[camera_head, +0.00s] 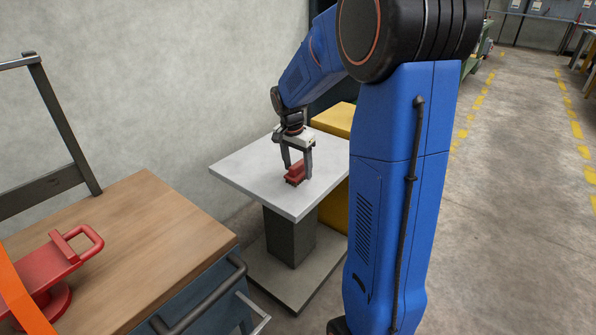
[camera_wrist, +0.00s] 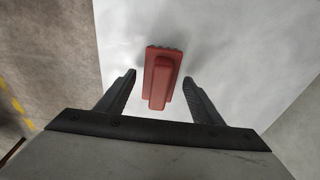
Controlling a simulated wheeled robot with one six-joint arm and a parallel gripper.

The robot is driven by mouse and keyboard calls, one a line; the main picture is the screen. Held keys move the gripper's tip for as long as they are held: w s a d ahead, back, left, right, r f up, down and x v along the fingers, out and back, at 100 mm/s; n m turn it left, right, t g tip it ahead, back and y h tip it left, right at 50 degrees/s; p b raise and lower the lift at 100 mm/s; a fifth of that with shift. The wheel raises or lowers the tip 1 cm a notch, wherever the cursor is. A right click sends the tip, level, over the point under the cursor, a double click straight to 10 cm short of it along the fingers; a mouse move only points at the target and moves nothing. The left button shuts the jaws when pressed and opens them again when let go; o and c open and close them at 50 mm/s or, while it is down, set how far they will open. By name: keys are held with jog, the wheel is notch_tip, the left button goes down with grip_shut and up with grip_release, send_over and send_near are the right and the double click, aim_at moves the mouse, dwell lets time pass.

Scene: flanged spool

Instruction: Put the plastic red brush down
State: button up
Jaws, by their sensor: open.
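The red plastic brush (camera_head: 295,174) rests on the white top of a pedestal table (camera_head: 245,164). In the wrist view the brush (camera_wrist: 161,80) lies ahead of and between the two fingers, with a clear gap on each side. A row of dark bristle ends shows along its far edge. My gripper (camera_head: 298,172) is over the table top with its fingers pointing down at the brush. In the wrist view my gripper (camera_wrist: 160,85) is open and its fingers do not touch the brush.
A wooden-topped workbench (camera_head: 120,225) with a red clamp-like tool (camera_head: 50,265) stands at the left. A yellow cabinet (camera_head: 334,119) is behind the table. A grey wall (camera_head: 170,80) runs behind. The floor (camera_head: 520,200) on the right is clear.

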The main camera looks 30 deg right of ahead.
aim_at(295, 166)
jog(key=r, duration=0.3)
jog(key=a+r, duration=0.1)
jog(key=r, duration=0.5)
jog(key=shift+s+a+r, duration=0.2)
jog(key=shift+s+r, duration=0.05)
jog(key=shift+r, duration=0.1)
jog(key=shift+s+a+r, duration=0.2)
jog(key=shift+s+r, duration=0.05)
jog(key=shift+r, duration=0.15)
jog(key=s+a+n+t, duration=0.1)
jog(key=s+a+n, duration=0.3)
jog(key=s, duration=0.5)
jog(key=s+a+f+n+t+y, duration=0.1)
jog(key=s+a+n, duration=0.4)
jog(key=s, duration=0.5)
jog(key=s+a+f+n+t, duration=0.1)
jog(key=s+a+n, duration=0.4)
jog(key=s, duration=0.5)
jog(key=shift+s+f+t+y, duration=0.2)
jog(key=shift+t+y, duration=0.1)
jog(key=shift+t, duration=0.3)
jog(key=shift+r, duration=0.1)
